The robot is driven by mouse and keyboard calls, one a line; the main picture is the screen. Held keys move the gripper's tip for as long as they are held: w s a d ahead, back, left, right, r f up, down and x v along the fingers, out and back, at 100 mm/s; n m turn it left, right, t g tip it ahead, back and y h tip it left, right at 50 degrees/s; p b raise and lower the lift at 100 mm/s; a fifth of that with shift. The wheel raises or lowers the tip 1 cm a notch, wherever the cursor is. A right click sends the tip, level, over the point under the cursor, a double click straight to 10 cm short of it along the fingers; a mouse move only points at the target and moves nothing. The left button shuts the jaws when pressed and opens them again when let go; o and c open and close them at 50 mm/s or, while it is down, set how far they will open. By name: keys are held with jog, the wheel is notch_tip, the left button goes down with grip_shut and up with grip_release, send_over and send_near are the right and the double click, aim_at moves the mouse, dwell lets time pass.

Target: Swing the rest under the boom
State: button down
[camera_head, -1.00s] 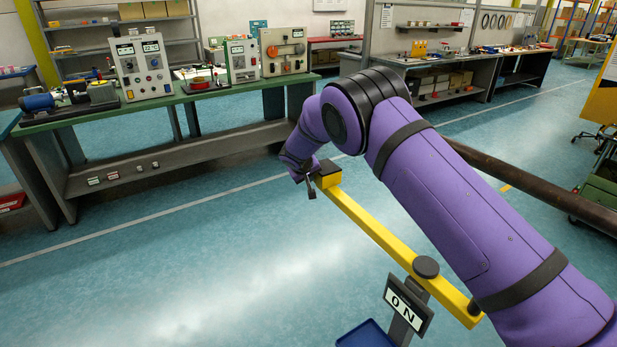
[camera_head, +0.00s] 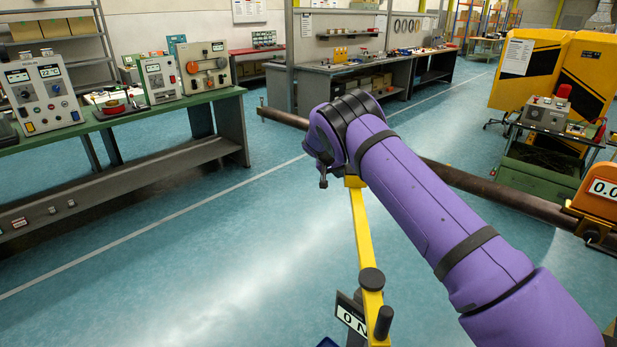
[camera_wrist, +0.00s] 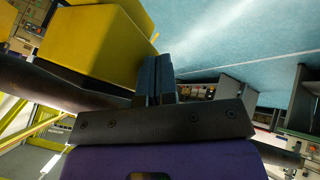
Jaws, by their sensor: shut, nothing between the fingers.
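The rest is a long yellow bar (camera_head: 361,235) on a pivot with a round black cap (camera_head: 371,279). Its far end carries a yellow block with a dark pad, which is large in the wrist view (camera_wrist: 95,45). The boom is a long dark brown pipe (camera_head: 470,184) running behind my arm; it also crosses the wrist view (camera_wrist: 60,84). My gripper (camera_head: 323,183) is shut and empty, just left of the rest's far end. In the wrist view its fingers (camera_wrist: 157,78) are together beside the block; I cannot tell whether they touch it. My arm hides the pipe's middle.
A black upright handle (camera_head: 384,322) stands on the near end of the bar, beside an "ON" sign (camera_head: 352,317). A green bench (camera_head: 120,118) with instruments stands at the left. An orange display unit (camera_head: 596,200) is at the right. The floor left of the bar is clear.

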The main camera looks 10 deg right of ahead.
jog(key=s+d+m+g, duration=0.1)
jog(key=d+m, duration=0.1)
jog(key=d, duration=0.8)
jog(key=shift+s+h, duration=0.3)
jog(key=shift+s, duration=0.1)
